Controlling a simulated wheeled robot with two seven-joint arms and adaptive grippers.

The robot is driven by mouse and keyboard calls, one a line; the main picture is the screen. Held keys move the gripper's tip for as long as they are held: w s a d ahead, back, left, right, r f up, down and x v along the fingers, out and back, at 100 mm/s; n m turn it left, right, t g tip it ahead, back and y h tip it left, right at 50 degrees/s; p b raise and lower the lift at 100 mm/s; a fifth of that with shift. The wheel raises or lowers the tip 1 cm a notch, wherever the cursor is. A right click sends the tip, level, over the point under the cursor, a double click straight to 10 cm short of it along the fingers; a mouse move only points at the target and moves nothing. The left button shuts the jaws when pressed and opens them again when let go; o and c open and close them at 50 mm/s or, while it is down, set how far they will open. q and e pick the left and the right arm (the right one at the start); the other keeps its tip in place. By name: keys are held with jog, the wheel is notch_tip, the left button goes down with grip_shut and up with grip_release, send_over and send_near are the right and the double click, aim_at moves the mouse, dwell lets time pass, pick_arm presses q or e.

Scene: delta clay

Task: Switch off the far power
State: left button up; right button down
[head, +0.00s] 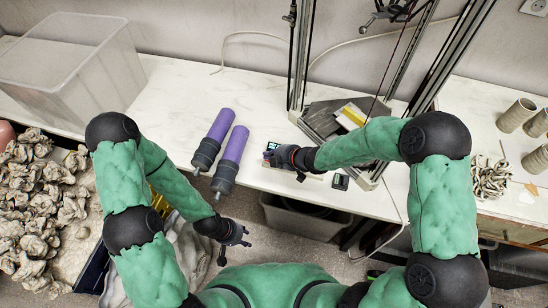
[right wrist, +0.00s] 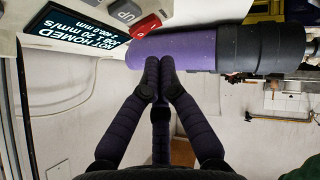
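A red rocker switch (right wrist: 146,26) sits on the edge of a white control box (right wrist: 95,12), beside a grey UP button (right wrist: 125,12) and a lit screen (right wrist: 75,24) reading "NOT HOMED". My right gripper (right wrist: 158,62) has its fingers drawn together, nothing between them. In the head view my right gripper (head: 271,155) covers most of the control box at the table's front edge. My left gripper (head: 238,248) is empty with fingers spread, low in front of the table.
Two purple cartridges (head: 230,150) lie left of my right gripper. A tall printer frame (head: 298,60) stands behind it. A small dark device (head: 340,181) sits at the table edge. A clear bin (head: 75,70) stands at left; clay scraps (head: 40,190) lie below it.

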jog(key=shift+w+d+f, duration=0.1)
jog(key=shift+w+f, duration=0.15)
jog(key=shift+f, duration=0.2)
jog(key=shift+w+d+f, duration=0.1)
jog(key=shift+w+f, duration=0.1)
jog(key=shift+f, duration=0.25)
jog(key=shift+f+b, duration=0.1)
jog(key=shift+b, duration=0.2)
jog(key=shift+w+f, duration=0.15)
jog(key=shift+w, duration=0.1)
jog(key=shift+w+d, duration=0.1)
jog(key=shift+w, duration=0.05)
jog(key=shift+f, duration=0.1)
jog(key=shift+s+a+f+b, duration=0.15)
jog(key=shift+s+f+b, duration=0.05)
jog(key=shift+s+b, duration=0.2)
jog(key=shift+s+a+f+b, duration=0.15)
jog(key=shift+s+b, duration=0.1)
jog(key=shift+s, duration=0.4)
